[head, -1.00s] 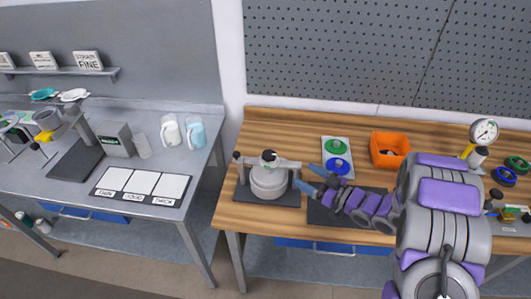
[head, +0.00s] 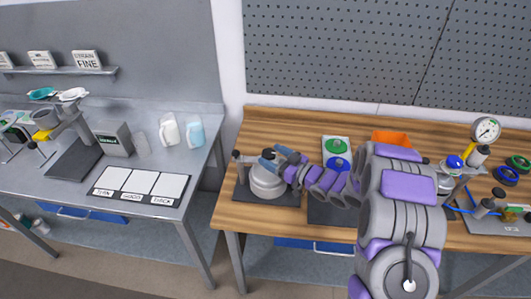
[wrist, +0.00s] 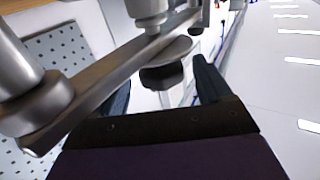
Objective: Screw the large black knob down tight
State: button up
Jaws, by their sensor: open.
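The large black knob (wrist: 162,77) shows in the wrist view under a grey disc, between the two spread fingers of my gripper (wrist: 162,72). I see a gap on each side of it, so the fingers look apart from it. In the head view my gripper (head: 268,155) is at the clamp bar over the pale round pot (head: 268,183), and its blue fingers largely hide the knob there. The pot stands on a dark base plate (head: 242,191). A smaller dark knob (head: 237,154) tops the post at the bar's left end.
The metal bar (wrist: 110,75) crosses close to my fingers in the wrist view. A panel with green and blue discs (head: 337,146), an orange bin (head: 391,138) and a pressure gauge (head: 485,130) stand to the right. Bare wood lies behind the pot.

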aim_at(264, 150)
jog(key=shift+x, duration=1.95)
jog(key=shift+s, duration=0.1)
jog(key=c, duration=1)
jog(key=shift+m+t+h+b, duration=0.9)
jog(key=shift+m+t+b, duration=0.1)
jog(key=shift+t, duration=0.2)
jog(key=shift+d+r+m+t+h+b, duration=0.2)
jog(key=shift+m+t+h+b, duration=0.1)
jog(key=shift+m+t+h, duration=0.35)
jog(key=shift+w, duration=0.25)
jog(key=o, duration=1)
jog(key=shift+f, duration=0.15)
jog(key=shift+s, duration=0.15)
